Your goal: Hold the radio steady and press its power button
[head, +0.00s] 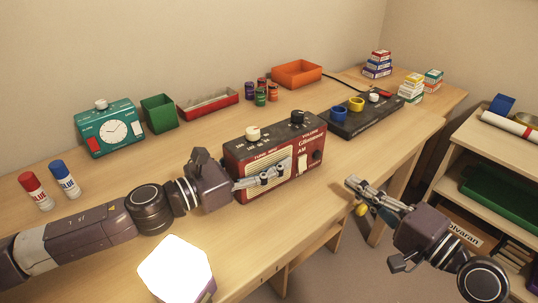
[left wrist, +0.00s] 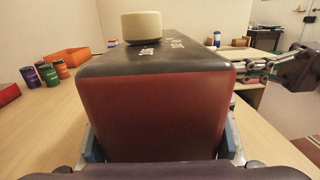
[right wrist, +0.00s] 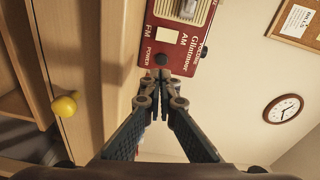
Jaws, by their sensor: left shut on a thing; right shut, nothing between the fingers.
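The radio (head: 310,150) is a dark red box with a black top, a cream knob, a black knob and a cream grille, upright on the desk. My left gripper (head: 262,178) is shut on the radio, its fingers on either side of the left end; the radio's red end fills the left wrist view (left wrist: 150,112). The power button (right wrist: 162,60) is a dark round button beside the word POWER in the right wrist view. My right gripper (right wrist: 164,74) is shut and empty, its tips close to the button in that view. In the head view it (head: 352,184) is right of the radio, beyond the desk's front edge.
A black panel with coloured rings (head: 365,116) stands just behind the radio's right end. A shelf unit (head: 470,150) stands at the right.

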